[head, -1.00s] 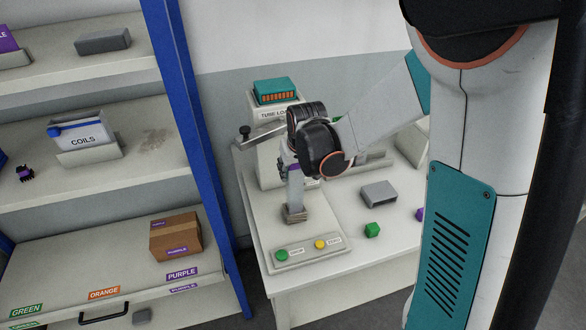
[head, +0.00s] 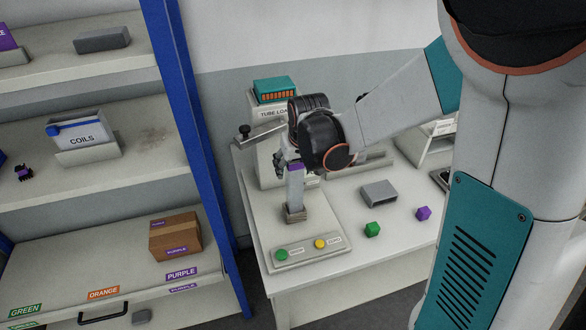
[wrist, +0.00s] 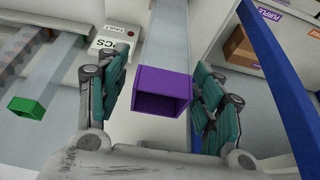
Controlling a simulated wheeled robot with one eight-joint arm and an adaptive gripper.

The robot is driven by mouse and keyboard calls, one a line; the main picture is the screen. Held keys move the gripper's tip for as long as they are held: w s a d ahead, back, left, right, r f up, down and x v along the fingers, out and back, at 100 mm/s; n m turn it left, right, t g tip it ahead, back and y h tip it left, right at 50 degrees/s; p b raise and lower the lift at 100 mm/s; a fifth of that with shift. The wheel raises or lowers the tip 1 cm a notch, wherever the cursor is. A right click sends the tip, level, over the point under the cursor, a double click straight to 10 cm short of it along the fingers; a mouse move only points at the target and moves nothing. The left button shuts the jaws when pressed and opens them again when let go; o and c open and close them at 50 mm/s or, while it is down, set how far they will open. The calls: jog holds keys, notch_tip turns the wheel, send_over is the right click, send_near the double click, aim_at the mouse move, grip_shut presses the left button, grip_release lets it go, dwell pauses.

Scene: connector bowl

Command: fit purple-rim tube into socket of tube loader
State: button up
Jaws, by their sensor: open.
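The purple-rim tube (head: 296,191) is a pale square tube standing upright in the head view. Its lower end is in the small grey-brown socket (head: 296,215) on the base plate of the tube loader (head: 266,160); how deep it sits I cannot tell. My gripper (head: 286,164) is at the tube's top, partly hidden behind the wrist. In the wrist view my gripper (wrist: 159,95) is open, with teal-padded fingers on either side of the purple rim (wrist: 163,90) and gaps on both sides.
A green button (head: 281,255) and a yellow button (head: 320,244) are at the plate's front. A blue shelf post (head: 196,150) stands left. The wrist view shows a green-rim tube (wrist: 27,107).

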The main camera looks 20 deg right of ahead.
jog(key=v, duration=0.9)
jog(key=shift+s+r, duration=0.1)
jog(key=shift+s, duration=0.1)
jog(key=s+f+t+b, duration=0.2)
jog(key=s+f+b, duration=0.3)
jog(key=s, duration=1.4)
jog(key=b, duration=0.4)
jog(key=shift+s+t, duration=0.3)
jog(key=shift+f, duration=0.1)
jog(key=shift+c, duration=0.6)
